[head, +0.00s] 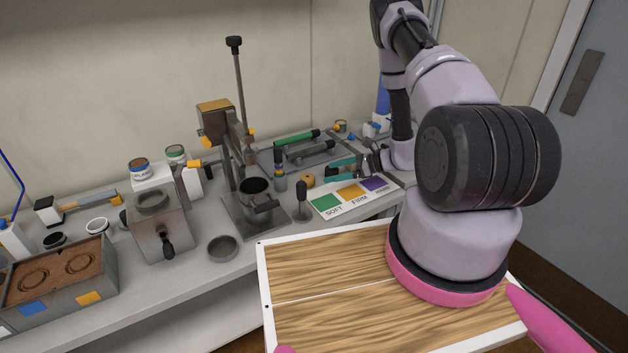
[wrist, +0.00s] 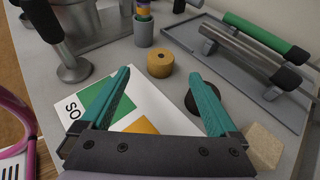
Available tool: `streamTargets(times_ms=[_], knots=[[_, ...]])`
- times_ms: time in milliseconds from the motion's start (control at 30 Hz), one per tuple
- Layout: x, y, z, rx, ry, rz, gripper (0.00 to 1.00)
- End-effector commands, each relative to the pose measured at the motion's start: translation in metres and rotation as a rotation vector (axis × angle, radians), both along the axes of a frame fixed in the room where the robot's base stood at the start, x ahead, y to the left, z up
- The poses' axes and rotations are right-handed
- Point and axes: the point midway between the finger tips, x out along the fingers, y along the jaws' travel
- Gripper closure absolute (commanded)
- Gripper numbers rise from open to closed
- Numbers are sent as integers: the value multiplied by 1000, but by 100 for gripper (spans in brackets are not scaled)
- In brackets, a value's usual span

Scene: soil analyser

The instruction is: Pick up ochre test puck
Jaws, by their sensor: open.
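The ochre test puck (wrist: 160,64) is a short yellow-brown cylinder with a dark dimple or hole in its top. It stands on the grey bench just past the far edge of the colour card, and shows small in the head view (head: 307,180). My gripper (wrist: 160,76) is open, with teal fingers spread wide and nothing between them. In the wrist view the puck lies ahead, between the lines of the two fingertips and apart from both. In the head view my gripper (head: 338,169) is low over the card, right of the puck.
The white card (head: 350,196) with green, orange and purple patches lies under my gripper. A grey cup (wrist: 143,30) stands just behind the puck. A tray of tools (wrist: 255,60) lies to the right. A dark disc (wrist: 200,103) and pale block (wrist: 264,146) are near the right finger.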

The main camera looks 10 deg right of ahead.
Motion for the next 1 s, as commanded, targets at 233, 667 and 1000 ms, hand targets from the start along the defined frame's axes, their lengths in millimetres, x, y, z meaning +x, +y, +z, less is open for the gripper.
streamTargets(times_ms=[233,667,1000], knots=[[10,22,-18,3,5,-9,5],[30,62,-35,3,6,-8,5],[45,88,-48,3,5,-12,5]])
